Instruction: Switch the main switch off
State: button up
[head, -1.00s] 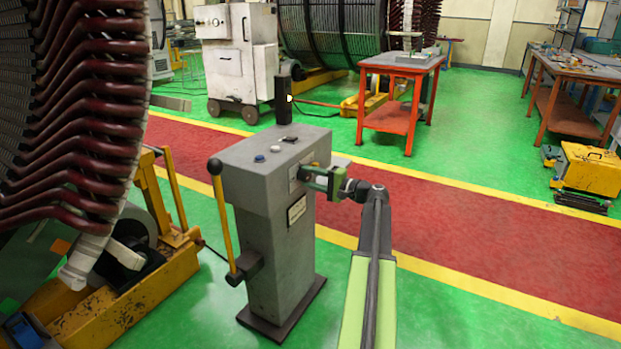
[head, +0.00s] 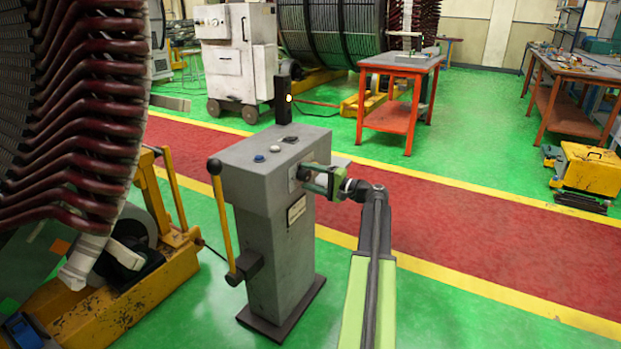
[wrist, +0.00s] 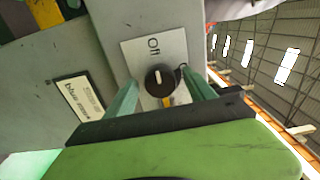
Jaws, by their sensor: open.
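The main switch is a round black knob (wrist: 160,80) with a white mark, on a pale plate (wrist: 176,47) on the side of the grey pedestal (head: 270,240). The word "Off" is printed on the plate, and the white mark points roughly towards it. My gripper (head: 308,180) is at the plate on the pedestal's right side. In the wrist view, my open gripper (wrist: 158,84) has one green finger on each side of the knob. I cannot tell whether either finger touches it. Part of the plate below the knob is hidden by my gripper.
A black post with a small yellowish light (head: 289,98) stands on the pedestal top beside several buttons. A yellow lever (head: 222,215) is on its left side. A large stator (head: 75,120) stands at the left.

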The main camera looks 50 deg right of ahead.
jog(key=shift+s, duration=0.1)
jog(key=v, duration=1.7)
jog(key=shift+s, duration=0.15)
